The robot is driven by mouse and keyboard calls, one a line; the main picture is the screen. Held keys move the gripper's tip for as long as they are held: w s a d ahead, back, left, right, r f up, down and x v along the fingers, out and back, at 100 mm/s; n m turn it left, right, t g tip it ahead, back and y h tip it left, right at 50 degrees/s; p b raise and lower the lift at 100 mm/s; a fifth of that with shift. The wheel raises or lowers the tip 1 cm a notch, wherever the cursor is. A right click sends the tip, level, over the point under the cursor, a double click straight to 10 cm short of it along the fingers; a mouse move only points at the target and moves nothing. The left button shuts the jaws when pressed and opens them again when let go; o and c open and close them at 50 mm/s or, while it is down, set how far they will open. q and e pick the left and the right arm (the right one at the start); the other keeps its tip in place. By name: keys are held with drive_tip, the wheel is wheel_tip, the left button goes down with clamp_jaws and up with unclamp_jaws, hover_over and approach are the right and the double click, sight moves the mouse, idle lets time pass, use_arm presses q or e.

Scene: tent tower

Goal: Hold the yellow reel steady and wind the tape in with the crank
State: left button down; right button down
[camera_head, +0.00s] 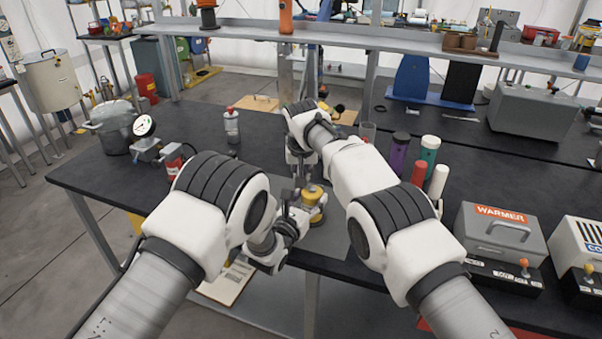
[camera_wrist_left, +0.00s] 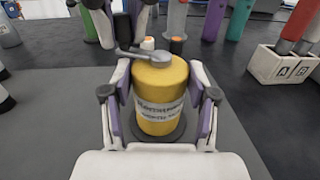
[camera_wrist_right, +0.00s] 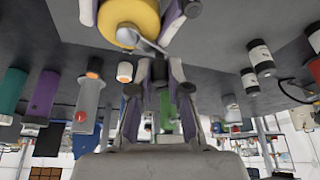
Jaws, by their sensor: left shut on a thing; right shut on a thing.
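The yellow reel (camera_head: 314,194) stands upright on the grey mat near the table's front edge. My left gripper (camera_head: 296,207) is shut around its sides, with a finger on each side in the left wrist view (camera_wrist_left: 160,100). A white printed label faces that camera. The silver crank (camera_wrist_left: 152,57) lies across the reel's top and reaches left in that view. My right gripper (camera_wrist_right: 160,72) points down from above, shut on the crank's knob, which its fingers largely hide. The crank arm (camera_wrist_right: 150,44) runs from there to the yellow reel (camera_wrist_right: 130,12). I cannot make out the tape.
A white-grey bottle (camera_head: 232,126) stands behind left, and a pot (camera_head: 112,128) and gauge (camera_head: 144,126) are further left. Purple (camera_head: 398,153), green (camera_head: 429,152) and red (camera_head: 419,173) cylinders stand right of my right arm. The grey warmer box (camera_head: 500,235) is at front right.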

idle(0.4)
drive_tip(key=c, duration=1.1)
unclamp_jaws()
